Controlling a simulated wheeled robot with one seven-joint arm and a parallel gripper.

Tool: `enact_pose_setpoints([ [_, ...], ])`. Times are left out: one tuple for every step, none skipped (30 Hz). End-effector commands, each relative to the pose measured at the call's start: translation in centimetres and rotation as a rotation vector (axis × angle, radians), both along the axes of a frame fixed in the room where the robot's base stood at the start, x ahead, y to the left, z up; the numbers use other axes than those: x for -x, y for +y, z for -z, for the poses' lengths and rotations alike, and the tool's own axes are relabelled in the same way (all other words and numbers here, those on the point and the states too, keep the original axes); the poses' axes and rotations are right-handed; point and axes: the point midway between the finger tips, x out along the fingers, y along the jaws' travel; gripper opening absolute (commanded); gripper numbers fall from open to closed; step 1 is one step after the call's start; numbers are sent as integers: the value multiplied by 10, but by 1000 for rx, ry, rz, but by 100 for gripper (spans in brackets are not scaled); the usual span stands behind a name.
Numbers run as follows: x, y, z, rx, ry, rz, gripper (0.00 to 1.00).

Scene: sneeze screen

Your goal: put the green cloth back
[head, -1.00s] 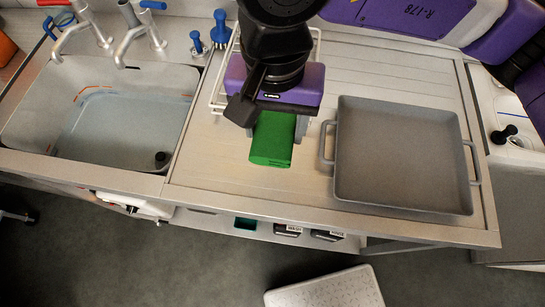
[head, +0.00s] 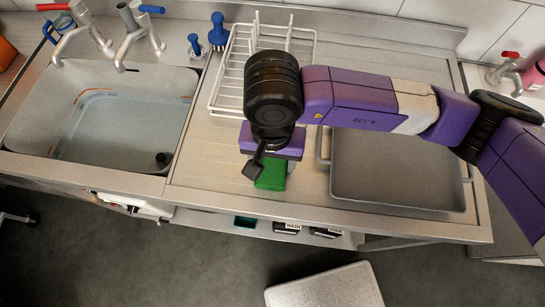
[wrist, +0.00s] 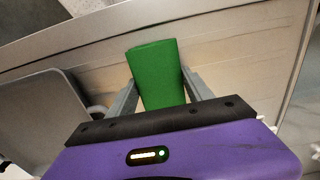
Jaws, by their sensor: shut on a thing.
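The green cloth (head: 271,177) is a folded, block-like bundle near the front of the steel drainboard, left of the grey pan. My gripper (head: 271,160) points down over it and is shut on it; my wrist and purple gripper body hide its back part in the head view. In the wrist view the cloth (wrist: 157,70) sits between the two grey fingers of my gripper (wrist: 159,88), one on each side. I cannot tell whether it touches the drainboard or is held just above it.
The grey two-handled pan (head: 395,175) stands to the right, partly behind my arm. A white wire rack (head: 228,85) stands behind and a sink (head: 110,115) lies left. Under the counter's front edge are a teal-lined opening (head: 245,221) and dark labelled bins (head: 287,227). A pale step (head: 325,285) is on the floor.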

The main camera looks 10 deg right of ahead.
Motion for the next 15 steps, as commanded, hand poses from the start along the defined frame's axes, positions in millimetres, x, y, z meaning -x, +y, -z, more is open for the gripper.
enact_pose_setpoints([
  [0,0,0,0,0,0,27],
  [0,0,0,0,-1,0,27],
  [0,0,0,0,-1,0,27],
  [0,0,0,0,-1,0,27],
  [0,0,0,0,-1,0,27],
  [0,0,1,0,-1,0,27],
  [0,0,2,0,-1,0,27],
  [-1,0,2,1,-2,0,27],
  [-1,0,3,1,-2,0,27],
  [-1,0,4,1,-2,0,27],
  [-1,0,4,1,-2,0,27],
  [-1,0,2,-1,-1,0,67],
  [0,0,2,-1,-1,0,73],
  [0,0,2,-1,-1,0,79],
  [0,0,2,0,-1,0,81],
])
